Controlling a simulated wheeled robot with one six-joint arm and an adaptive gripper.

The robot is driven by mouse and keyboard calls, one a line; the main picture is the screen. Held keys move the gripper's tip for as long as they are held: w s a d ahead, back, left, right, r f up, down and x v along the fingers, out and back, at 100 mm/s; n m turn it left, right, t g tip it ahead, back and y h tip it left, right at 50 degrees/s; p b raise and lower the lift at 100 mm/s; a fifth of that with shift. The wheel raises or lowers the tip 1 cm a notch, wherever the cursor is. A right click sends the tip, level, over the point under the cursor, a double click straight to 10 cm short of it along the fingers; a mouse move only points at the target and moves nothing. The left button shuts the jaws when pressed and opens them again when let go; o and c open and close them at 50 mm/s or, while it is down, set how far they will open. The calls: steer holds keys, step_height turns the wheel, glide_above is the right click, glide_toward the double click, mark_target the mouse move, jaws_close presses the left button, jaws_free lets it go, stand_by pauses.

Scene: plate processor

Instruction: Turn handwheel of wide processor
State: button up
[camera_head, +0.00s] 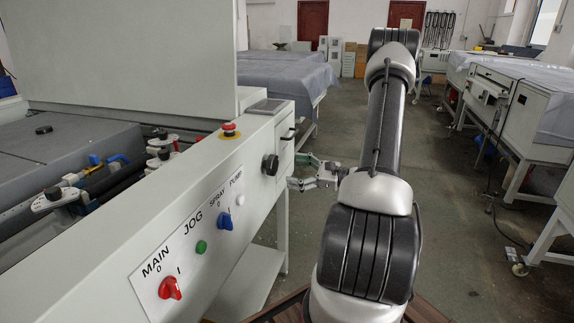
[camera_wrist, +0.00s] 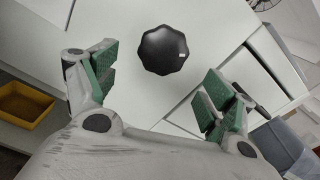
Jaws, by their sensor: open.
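The wide processor (camera_head: 245,180) is a white machine at the left in the head view, with a panel marked MAIN, JOG, SPRAY and PUMP. A black lobed handwheel (camera_head: 270,165) sits on its front face, right of the panel. In the wrist view the handwheel (camera_wrist: 164,50) shows whole, at the upper middle. My gripper (camera_head: 306,173) is just to the right of the handwheel in the head view. In the wrist view my gripper (camera_wrist: 158,88) is open, its green-padded fingers apart on either side below the handwheel. Nothing shows between the fingers, and they appear clear of the handwheel.
A red emergency button (camera_head: 229,128) sits on top of the processor. A red switch (camera_head: 170,288), a green button (camera_head: 201,247) and a blue switch (camera_head: 225,221) are on the panel. A yellow bin (camera_wrist: 26,104) shows in the wrist view.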

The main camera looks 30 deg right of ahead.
mark_target(276, 166)
steer(key=shift+w+a+r, duration=0.35)
steer(key=shift+w, duration=0.15)
steer(key=x, duration=0.6)
steer(key=shift+w+a, duration=0.25)
steer(key=shift+w, duration=0.05)
steer(key=c, duration=1)
steer(key=shift+m, duration=0.3)
steer(key=m, duration=0.4)
steer(key=shift+m, duration=0.3)
steer(key=m, duration=0.5)
